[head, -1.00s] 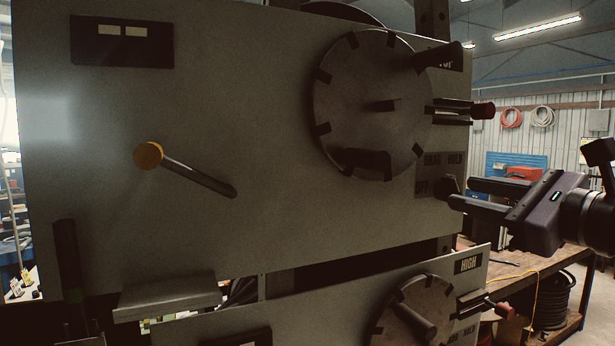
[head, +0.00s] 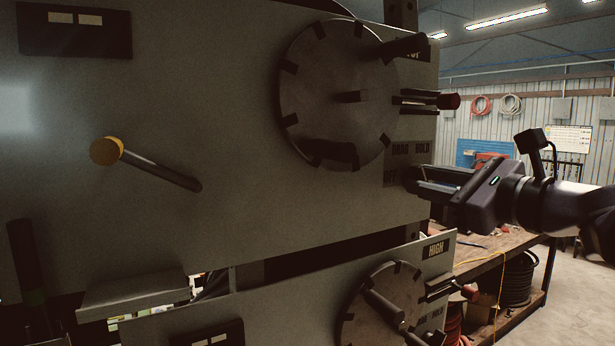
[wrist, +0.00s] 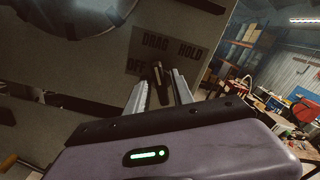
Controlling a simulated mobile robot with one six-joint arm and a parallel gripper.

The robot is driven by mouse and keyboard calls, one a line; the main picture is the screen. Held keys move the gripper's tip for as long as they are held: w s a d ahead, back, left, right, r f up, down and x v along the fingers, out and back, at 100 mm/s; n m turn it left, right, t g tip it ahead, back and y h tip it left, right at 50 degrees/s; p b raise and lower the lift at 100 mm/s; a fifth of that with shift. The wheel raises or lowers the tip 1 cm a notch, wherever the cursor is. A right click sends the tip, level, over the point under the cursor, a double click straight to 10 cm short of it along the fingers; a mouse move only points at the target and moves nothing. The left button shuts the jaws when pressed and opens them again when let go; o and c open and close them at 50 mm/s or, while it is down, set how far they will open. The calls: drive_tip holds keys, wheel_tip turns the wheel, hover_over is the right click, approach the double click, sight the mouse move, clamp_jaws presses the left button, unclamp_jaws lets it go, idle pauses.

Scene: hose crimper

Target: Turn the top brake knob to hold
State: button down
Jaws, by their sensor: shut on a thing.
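The top brake knob (wrist: 157,73) is a small dark knob with a narrow bar, on a label plate (wrist: 176,52) marked DRAG, HOLD and OFF. In the wrist view its bar points up, roughly towards DRAG, left of HOLD. My gripper (wrist: 160,88) is shut on the knob, with one finger on each side. In the head view my gripper (head: 425,184) reaches in from the right to the lower right corner of the upper panel (head: 230,200). There the fingers mostly hide the knob.
A large notched disc (head: 320,120) with protruding handles is above and left of my gripper. The lower panel (head: 290,315) has a similar disc marked HIGH. A workbench (head: 480,255) stands behind on the right.

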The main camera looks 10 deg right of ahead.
drive_tip(key=m+p, duration=0.2)
drive_tip(key=m, duration=0.1)
drive_tip(key=shift+d+r+p, duration=0.1)
drive_tip(key=shift+r+p, duration=0.1)
drive_tip(key=shift+p, duration=0.2)
drive_tip(key=m+p, duration=0.3)
drive_tip(key=m, duration=0.1)
drive_tip(key=shift+d, duration=0.1)
drive_tip(key=m+p, duration=0.4)
drive_tip(key=p, duration=0.1)
drive_tip(key=shift+w+d+f+m, duration=0.1)
drive_tip(key=shift+f+m, duration=0.05)
drive_tip(key=shift+m, duration=0.15)
drive_tip(key=shift+f, duration=0.1)
drive_tip(key=c, duration=1.4)
unclamp_jaws()
drive_tip(key=shift+c, duration=0.2)
